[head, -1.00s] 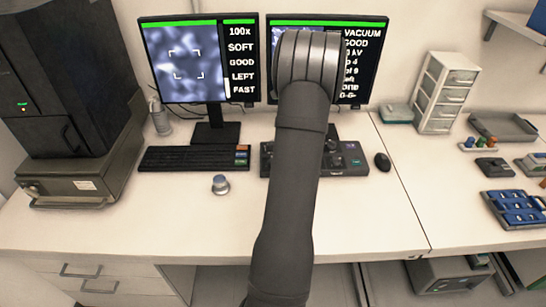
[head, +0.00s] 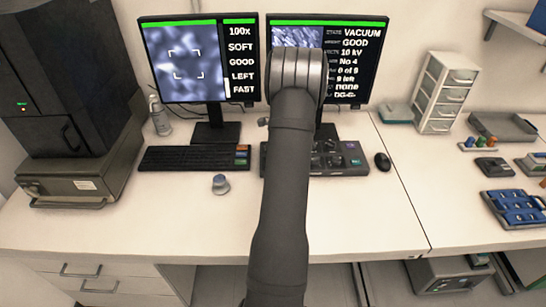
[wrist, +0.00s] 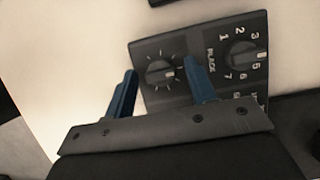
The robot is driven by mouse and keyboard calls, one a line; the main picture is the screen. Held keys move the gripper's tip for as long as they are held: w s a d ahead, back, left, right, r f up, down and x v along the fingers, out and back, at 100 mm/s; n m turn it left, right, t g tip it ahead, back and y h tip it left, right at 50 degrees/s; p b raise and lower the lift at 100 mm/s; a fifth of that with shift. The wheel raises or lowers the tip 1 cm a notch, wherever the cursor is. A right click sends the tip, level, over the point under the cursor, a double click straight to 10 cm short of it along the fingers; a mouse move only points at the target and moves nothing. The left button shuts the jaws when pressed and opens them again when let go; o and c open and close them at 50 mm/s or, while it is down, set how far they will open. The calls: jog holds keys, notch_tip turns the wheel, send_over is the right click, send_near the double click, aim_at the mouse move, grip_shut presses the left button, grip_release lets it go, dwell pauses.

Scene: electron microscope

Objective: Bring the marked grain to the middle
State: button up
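The left monitor (head: 185,60) shows a blurred grey-blue picture with corner brackets around its middle; no single grain stands out as marked. Its side text reads 100x, SOFT, GOOD, LEFT, FAST. The right monitor (head: 350,70) shows a sharper streaked picture, partly hidden by my arm, and lines including VACUUM and GOOD. In the wrist view, my gripper (wrist: 160,88) is open, its two blue fingers apart. A dark panel lies beyond them, with a small knob (wrist: 160,72) in line with the gap and a numbered knob (wrist: 242,55) to the right. I cannot tell any contact.
A round knob-like object (head: 220,184) stands on the desk. The front of the desk is mostly clear.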

jog(key=c, duration=0.9)
jog(key=shift+n, duration=0.3)
jog(key=n+g, duration=0.1)
jog(key=n, duration=0.3)
jog(key=shift+w+g, duration=0.15)
jog(key=shift+g, duration=0.25)
jog(key=shift+n+g+h, duration=0.6)
jog(key=shift+n, duration=1.5)
jog(key=o, duration=1)
jog(key=shift+c, duration=0.2)
